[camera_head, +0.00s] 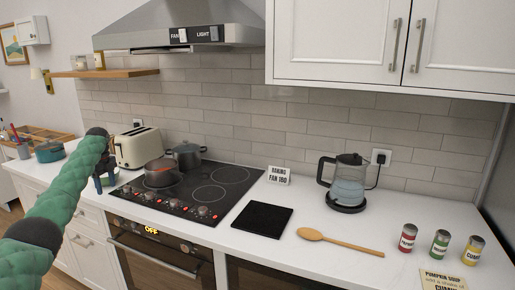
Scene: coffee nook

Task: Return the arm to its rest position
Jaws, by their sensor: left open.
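My left arm, in a green sleeve, reaches in from the lower left of the head view. My left gripper (105,176) is at the far end of it, dark and small, over the counter in front of the cream toaster (138,147). It is open, and I see nothing held in it. The arm's wrist partly hides the gripper. My right gripper is not in view.
A black cooktop (232,176) carries a red-orange pot (160,173) and a dark pot (187,155). A glass kettle (348,182), a black mat (262,219), a wooden spoon (340,242) and spice cans (440,243) stand to the right. A range hood (180,25) hangs above.

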